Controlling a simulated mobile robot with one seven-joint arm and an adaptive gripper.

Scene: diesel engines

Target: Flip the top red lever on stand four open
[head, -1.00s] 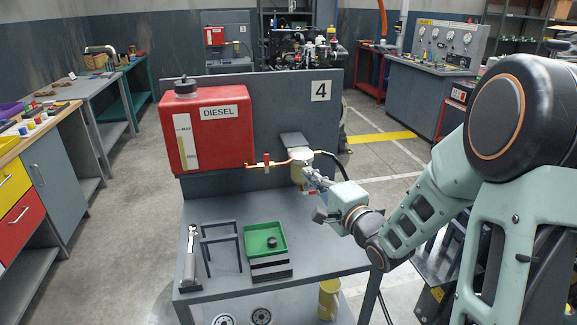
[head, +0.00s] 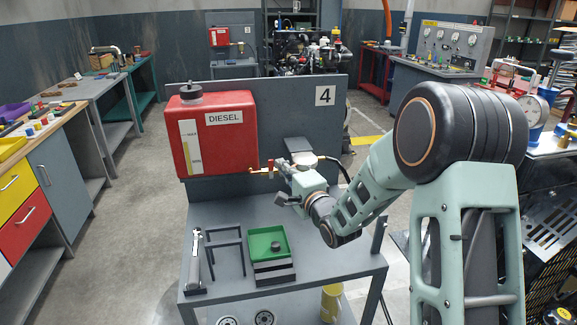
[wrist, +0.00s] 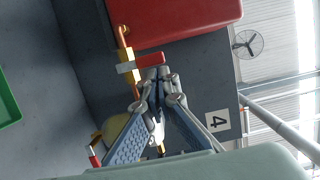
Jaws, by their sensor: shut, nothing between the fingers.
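The top red lever (wrist: 148,61) shows in the wrist view on a brass valve (wrist: 125,60) in the copper fuel line. It lies crosswise to the pipe. In the head view it is a small red piece (head: 270,163) right of the red diesel tank (head: 217,133). My gripper (wrist: 163,74) is shut and empty, with its fingertips right beside the lever; I cannot tell whether they touch it. In the head view my gripper (head: 285,169) is partly hidden by its own body. A second red lever (wrist: 94,156) sits by the filter, lower in the wrist view.
Stand four carries a number 4 plate (head: 325,96) on its back panel. The tabletop's right side is clear.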

